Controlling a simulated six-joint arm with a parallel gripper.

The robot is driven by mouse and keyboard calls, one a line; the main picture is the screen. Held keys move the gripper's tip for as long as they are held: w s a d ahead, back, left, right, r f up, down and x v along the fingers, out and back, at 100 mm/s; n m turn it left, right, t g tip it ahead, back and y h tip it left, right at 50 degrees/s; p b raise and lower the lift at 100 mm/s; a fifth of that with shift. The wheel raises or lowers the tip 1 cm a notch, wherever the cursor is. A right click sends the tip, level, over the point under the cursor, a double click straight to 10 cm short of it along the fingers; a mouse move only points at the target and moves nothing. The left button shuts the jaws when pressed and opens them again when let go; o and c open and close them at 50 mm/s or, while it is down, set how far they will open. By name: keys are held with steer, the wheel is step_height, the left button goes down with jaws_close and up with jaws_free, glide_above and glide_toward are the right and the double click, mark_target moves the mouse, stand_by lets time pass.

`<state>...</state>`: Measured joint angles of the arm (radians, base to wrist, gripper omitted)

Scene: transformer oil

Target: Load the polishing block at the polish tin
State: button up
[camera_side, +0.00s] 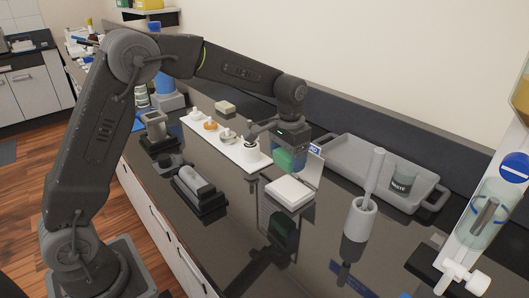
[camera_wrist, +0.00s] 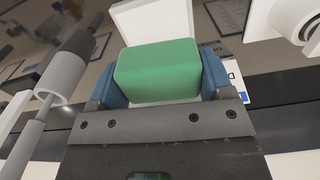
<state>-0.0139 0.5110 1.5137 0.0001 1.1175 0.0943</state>
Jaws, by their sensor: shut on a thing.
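My gripper (camera_side: 288,163) is shut on a green block (camera_side: 281,160), which I take as the polishing block. In the wrist view the block (camera_wrist: 157,70) sits between the two blue finger pads of my gripper (camera_wrist: 160,80). The block is held above the bench, close behind and above this tin in the side view. Part of a white panel (camera_wrist: 150,22) shows beyond the block. The tin's inside is hard to make out.
A grey tray (camera_side: 350,160) with a dark-labelled beaker (camera_side: 402,180) stands at the back. A white holder (camera_side: 360,216) with an upright rod stands right of the tin. A white strip (camera_side: 222,140) with small items lies to the left. A black cradle (camera_side: 202,200) holds a grey cylinder.

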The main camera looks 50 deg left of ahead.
mark_target(290, 187)
steer(key=shift+w+d+f+n, duration=0.2)
steer(key=shift+w+d+n, duration=0.2)
steer(key=shift+n, duration=0.1)
steer(key=shift+f, duration=2.95)
steer(key=shift+f, duration=0.65)
steer(key=shift+r, duration=3.6)
